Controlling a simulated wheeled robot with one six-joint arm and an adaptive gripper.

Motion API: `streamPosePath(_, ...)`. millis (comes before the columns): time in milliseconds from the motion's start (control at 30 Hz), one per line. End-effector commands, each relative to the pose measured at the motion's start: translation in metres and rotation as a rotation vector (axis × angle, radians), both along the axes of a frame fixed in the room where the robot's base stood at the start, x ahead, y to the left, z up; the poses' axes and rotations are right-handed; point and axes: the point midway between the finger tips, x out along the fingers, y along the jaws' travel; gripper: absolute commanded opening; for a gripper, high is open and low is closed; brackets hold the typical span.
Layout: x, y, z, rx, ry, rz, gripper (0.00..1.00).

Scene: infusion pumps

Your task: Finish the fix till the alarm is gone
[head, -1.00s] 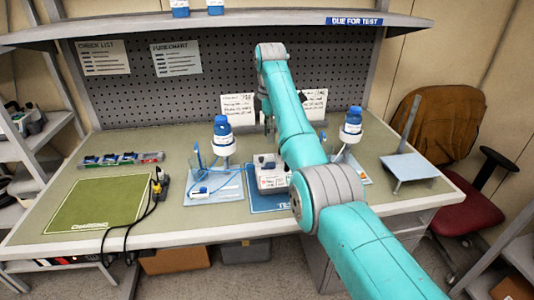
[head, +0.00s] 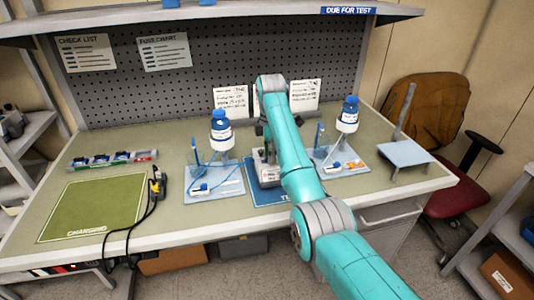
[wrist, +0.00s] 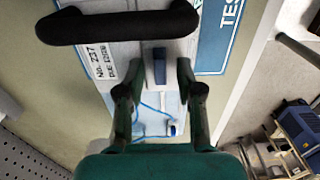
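A light grey pump (head: 268,175) with a dark handle sits on the blue test mat (head: 262,197), partly hidden by my arm. In the wrist view its black handle (wrist: 120,24) and white label (wrist: 98,62) reading "NO. 237" show close up. A small dark blue part (wrist: 159,66) shows between my fingers. My gripper (wrist: 160,78) is open, with its two fingers apart on either side of that part; I cannot tell whether they touch it. In the head view the fingertips are hidden behind my arm.
Bottle stands are left (head: 221,130) and right (head: 348,115) of the pump, on trays with blue tubing. A fuse strip (head: 112,159) lies at left, behind the green charging mat (head: 92,207). A yellow plug (head: 157,186) with black cables lies beside the mat.

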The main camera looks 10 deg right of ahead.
Motion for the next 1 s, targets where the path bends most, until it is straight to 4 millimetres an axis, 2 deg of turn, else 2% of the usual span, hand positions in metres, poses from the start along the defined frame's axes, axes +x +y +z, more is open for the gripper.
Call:
streamPosePath(200,0.0,-0.0002,-0.0004,0.0,0.0,0.0,0.36)
streamPosePath(233,0.0,-0.0002,-0.0004,0.0,0.0,0.0,0.31)
streamPosePath(367,0.0,-0.0001,-0.0003,0.0,0.0,0.0,0.0)
streamPosePath(767,0.0003,0.0,-0.0003,0.0,-0.001,-0.025,0.0)
streamPosePath(1000,0.0009,-0.0001,-0.0002,0.0,-0.001,-0.145,0.0)
